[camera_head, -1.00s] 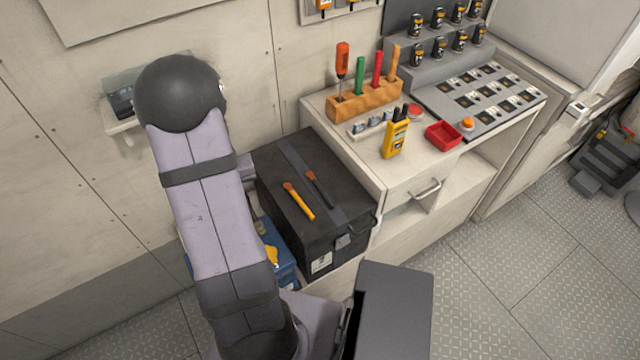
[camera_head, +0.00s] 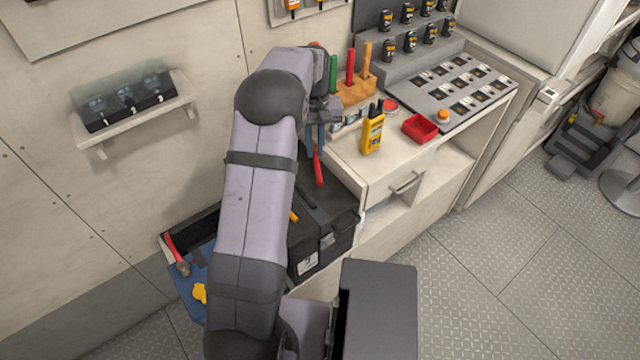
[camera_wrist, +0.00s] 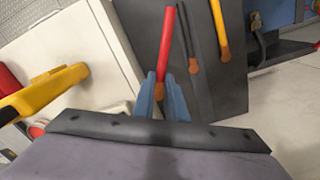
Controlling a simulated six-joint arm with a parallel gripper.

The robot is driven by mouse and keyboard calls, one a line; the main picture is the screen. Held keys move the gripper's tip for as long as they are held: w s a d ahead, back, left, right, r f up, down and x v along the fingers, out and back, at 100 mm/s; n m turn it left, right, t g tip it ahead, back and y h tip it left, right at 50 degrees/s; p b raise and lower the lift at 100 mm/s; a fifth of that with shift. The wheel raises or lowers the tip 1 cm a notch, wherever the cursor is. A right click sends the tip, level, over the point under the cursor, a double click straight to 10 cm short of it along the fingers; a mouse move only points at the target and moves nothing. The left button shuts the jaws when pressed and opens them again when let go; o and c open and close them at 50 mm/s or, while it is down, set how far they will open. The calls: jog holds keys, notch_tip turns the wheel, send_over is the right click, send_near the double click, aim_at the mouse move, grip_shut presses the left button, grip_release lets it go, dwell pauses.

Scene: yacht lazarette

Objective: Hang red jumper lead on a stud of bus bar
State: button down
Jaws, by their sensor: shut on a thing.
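My gripper (camera_wrist: 161,97) is shut on a long red piece, which I take as the red jumper lead (camera_wrist: 166,42). The lead points away from the blue fingers in the wrist view. In the head view the lead (camera_head: 319,170) hangs down from my gripper (camera_head: 316,140), above the black toolbox. A black unit with several small grey parts, perhaps the bus bar (camera_head: 128,103), sits on a wall shelf at the left, well apart from my gripper. Its studs are too small to make out.
A yellow radio (camera_head: 373,133), red tray (camera_head: 420,128) and wooden tool block (camera_head: 355,92) crowd the counter. A blue bin (camera_head: 190,284) stands lower left. The wall between shelf and arm is clear.

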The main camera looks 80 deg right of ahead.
aim_at(315, 178)
jog(key=shift+d+r+n, duration=0.4)
jog(key=shift+r+n, duration=0.2)
jog(key=shift+r, duration=0.2)
jog(key=shift+r+n, duration=0.35)
jog(key=shift+n, duration=0.05)
jog(key=shift+a+r+n, duration=0.1)
jog(key=shift+a+n, duration=0.85)
jog(key=shift+n, duration=0.15)
jog(key=shift+a+n, duration=0.15)
jog(key=shift+n, duration=0.35)
jog(key=shift+f+p, duration=1.4)
jog(key=shift+f, duration=3.45)
jog(key=shift+f, duration=0.1)
